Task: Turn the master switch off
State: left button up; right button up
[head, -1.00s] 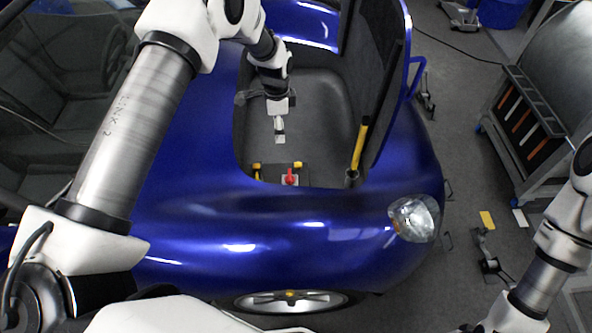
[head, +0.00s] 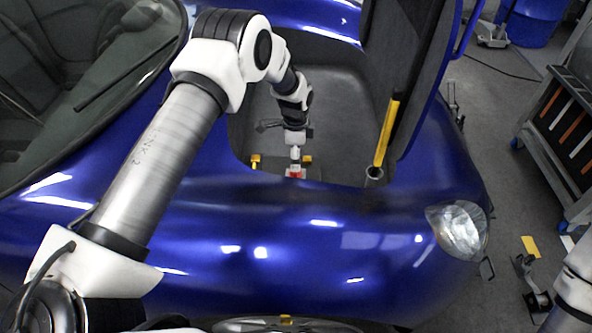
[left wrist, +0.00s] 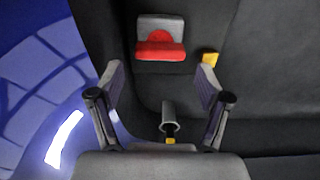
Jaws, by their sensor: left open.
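The master switch has a red handle (left wrist: 160,52) on a grey plate (left wrist: 158,22) in the left wrist view. In the head view its red part (head: 295,173) shows at the near edge of the car's open compartment, partly hidden by my left gripper (head: 295,153). In the left wrist view the two fingers of my left gripper (left wrist: 161,82) are spread wide and empty. The red handle lies ahead of them, between their lines, with no visible contact. My right gripper is out of the picture; only part of that arm shows at the lower right.
Yellow fittings (head: 255,162) flank the switch. A yellow bar (head: 388,132) stands by a tube (head: 374,176) to its right, beside the raised dark lid (head: 408,70). The blue bodywork (head: 270,225) rims the compartment. Its dark floor (head: 255,105) is clear behind the gripper.

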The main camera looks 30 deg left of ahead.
pick_arm(q)
notch_tip(320, 180, down, 5)
jog(key=shift+r, duration=0.2)
jog(key=c, duration=0.9)
jog(key=shift+o, duration=0.2)
